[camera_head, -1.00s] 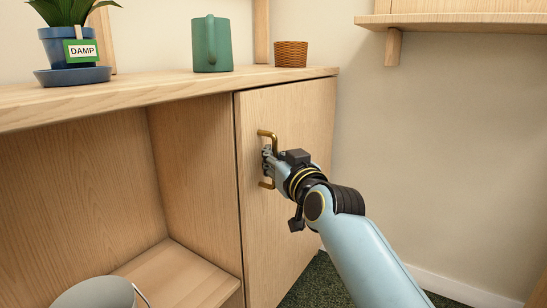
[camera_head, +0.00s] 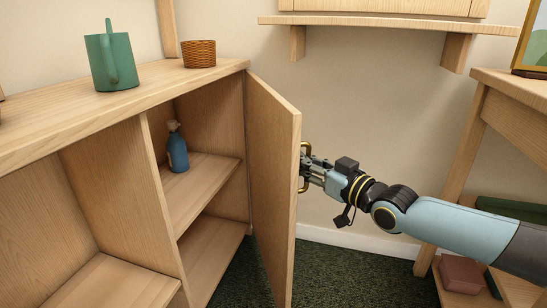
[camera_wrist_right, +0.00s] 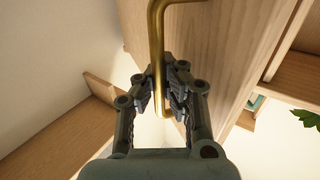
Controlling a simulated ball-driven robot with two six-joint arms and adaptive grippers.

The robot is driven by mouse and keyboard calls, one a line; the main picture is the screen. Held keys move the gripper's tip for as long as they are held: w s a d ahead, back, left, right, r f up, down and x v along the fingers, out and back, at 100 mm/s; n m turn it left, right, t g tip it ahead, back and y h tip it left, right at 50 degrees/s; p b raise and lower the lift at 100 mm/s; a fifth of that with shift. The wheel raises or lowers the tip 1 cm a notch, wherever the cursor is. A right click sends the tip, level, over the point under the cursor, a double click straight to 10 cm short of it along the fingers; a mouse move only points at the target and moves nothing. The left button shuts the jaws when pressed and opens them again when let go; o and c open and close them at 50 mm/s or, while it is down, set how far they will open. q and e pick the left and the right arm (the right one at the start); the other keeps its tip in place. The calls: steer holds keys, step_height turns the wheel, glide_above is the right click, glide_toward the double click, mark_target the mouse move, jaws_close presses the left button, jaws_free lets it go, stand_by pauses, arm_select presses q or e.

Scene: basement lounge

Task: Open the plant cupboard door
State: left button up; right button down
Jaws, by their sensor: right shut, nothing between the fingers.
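The wooden cupboard door (camera_head: 272,190) stands wide open in the head view, swung out from the cupboard's right side. Its brass handle (camera_head: 304,186) is on the outer face, near the free edge. My right gripper (camera_head: 309,168) is at that handle, on the outer side of the door. In the right wrist view the handle (camera_wrist_right: 156,40) runs down to the fingers of the right gripper (camera_wrist_right: 167,88), which are shut with nothing gripped between them. Whether they touch the handle is unclear. My left gripper is not in view.
A blue bottle (camera_head: 177,150) stands on the cupboard's inner shelf (camera_head: 203,185). A green watering can (camera_head: 112,60) and a wicker basket (camera_head: 198,54) stand on top. A wooden desk (camera_head: 512,86) stands at right, with a wall shelf (camera_head: 390,24) above.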

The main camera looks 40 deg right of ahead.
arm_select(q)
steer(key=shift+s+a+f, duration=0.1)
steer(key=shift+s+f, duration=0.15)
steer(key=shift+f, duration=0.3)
arm_select(e)
steer(key=shift+s+d+f, duration=0.2)
steer(key=shift+s+d, duration=0.1)
steer(key=shift+d, duration=0.45)
steer(key=shift+s+d+f, duration=0.15)
steer(key=shift+s+d, duration=0.1)
steer(key=shift+d, duration=0.45)
steer(key=c, duration=1.6)
jaws_free()
steer(key=shift+s+d+r, duration=0.1)
steer(key=shift+s+r, duration=0.1)
steer(key=shift+o, duration=1)
steer(key=shift+w, duration=0.15)
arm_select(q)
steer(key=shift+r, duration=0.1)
arm_select(e)
steer(key=shift+r, duration=0.1)
